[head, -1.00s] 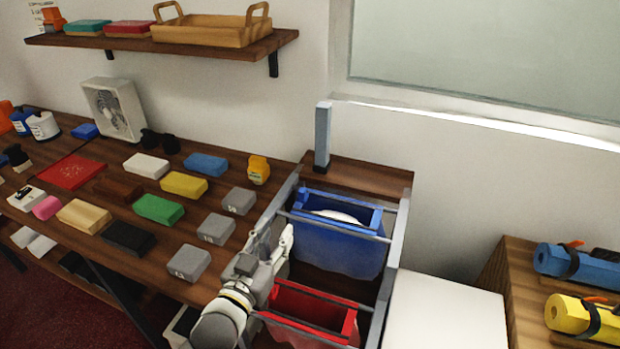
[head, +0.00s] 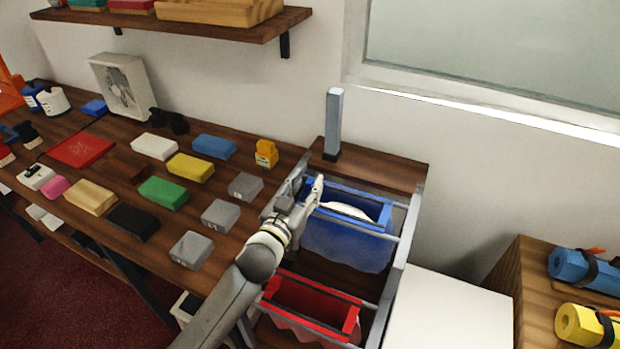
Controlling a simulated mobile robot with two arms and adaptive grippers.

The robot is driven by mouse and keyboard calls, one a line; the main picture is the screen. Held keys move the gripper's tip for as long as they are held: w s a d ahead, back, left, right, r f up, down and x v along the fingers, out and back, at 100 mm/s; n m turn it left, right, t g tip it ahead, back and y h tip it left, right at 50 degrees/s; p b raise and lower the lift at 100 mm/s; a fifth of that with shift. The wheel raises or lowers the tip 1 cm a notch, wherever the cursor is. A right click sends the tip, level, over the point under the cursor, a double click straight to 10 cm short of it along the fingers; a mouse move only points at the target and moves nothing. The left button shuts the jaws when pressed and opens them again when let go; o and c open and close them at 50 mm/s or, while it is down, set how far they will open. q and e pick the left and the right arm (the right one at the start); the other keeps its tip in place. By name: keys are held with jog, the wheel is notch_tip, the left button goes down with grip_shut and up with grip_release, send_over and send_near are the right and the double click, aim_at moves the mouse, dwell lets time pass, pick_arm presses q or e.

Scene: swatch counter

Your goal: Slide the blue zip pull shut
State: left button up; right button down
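The blue bag (head: 345,244) hangs in a grey metal frame, its top held by blue bars. Its mouth stands open, and something white (head: 346,210) shows inside. I cannot make out a separate blue zip pull; the left end of the bag's rim is partly hidden by my gripper. My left gripper (head: 314,194) is at the blue bag's back left corner, over or beside the rim. Whether it touches the rim, and whether its fingers are open, I cannot tell. My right gripper is not in view.
A red bag (head: 311,308) hangs open in front of the blue one. A grey-blue post (head: 333,124) stands behind the frame. Several coloured blocks, such as a green one (head: 163,193), lie on the counter to the left. A white box (head: 450,310) stands right of the frame.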

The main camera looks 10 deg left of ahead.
pick_arm(q)
jog(key=shift+x, duration=1.1)
jog(key=shift+c, duration=0.3)
grip_shut()
